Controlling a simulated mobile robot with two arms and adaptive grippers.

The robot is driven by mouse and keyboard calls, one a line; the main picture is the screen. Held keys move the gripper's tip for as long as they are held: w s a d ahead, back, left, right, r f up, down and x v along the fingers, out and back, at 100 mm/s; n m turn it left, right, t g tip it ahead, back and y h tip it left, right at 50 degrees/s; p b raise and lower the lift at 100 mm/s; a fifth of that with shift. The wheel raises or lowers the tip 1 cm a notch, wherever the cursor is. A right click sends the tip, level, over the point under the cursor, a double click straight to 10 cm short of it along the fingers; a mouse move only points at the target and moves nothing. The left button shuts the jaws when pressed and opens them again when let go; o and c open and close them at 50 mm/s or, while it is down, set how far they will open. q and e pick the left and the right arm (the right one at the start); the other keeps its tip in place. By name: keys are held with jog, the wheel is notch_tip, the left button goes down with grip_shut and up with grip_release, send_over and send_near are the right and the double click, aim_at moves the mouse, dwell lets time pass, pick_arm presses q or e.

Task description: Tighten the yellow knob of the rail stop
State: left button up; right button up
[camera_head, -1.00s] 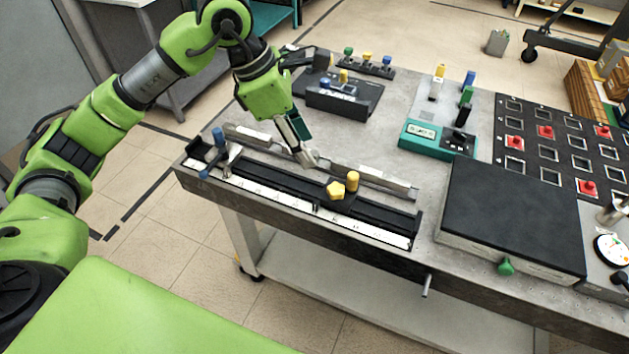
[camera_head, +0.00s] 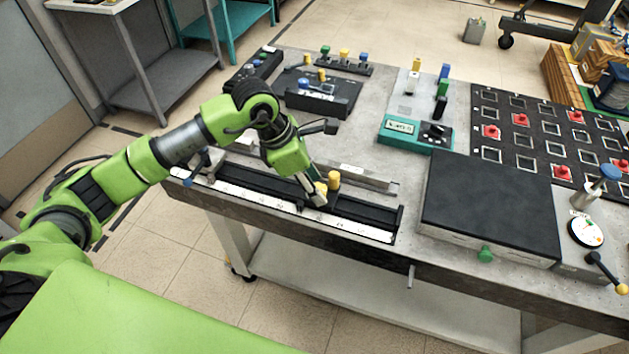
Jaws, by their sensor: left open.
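The rail stop sits on the black rail (camera_head: 365,216) with a white scale strip along the table's front edge. Its yellow knob (camera_head: 321,187) is mostly hidden behind my left gripper (camera_head: 319,198). A yellow cylindrical post (camera_head: 334,180) stands just behind the knob. My left gripper points down at the knob, with its fingertips at or around it. I cannot tell whether they touch it. The jaws are open. My right gripper is out of view.
A grey metal bar (camera_head: 358,176) lies behind the rail. A large black-topped box (camera_head: 490,205) stands to the right. Black and teal fixtures stand farther back. Bare tabletop (camera_head: 360,135) lies between them.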

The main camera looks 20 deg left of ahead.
pick_arm(q)
jog(key=shift+f, duration=0.1)
jog(key=c, duration=1.1)
jog(key=b, duration=0.1)
jog(key=m+b, duration=0.1)
jog(key=shift+w+f+m+g+b, duration=0.2)
jog(key=shift+f+m+g+b, duration=0.1)
jog(key=shift+b, duration=0.1)
jog(key=shift+r+m+g+b, duration=0.3)
jog(key=shift+m+b, duration=0.2)
jog(key=shift+m, duration=0.2)
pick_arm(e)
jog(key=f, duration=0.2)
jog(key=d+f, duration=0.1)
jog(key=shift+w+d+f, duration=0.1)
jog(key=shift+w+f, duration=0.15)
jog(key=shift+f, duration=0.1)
pick_arm(q)
jog(key=o, duration=1.1)
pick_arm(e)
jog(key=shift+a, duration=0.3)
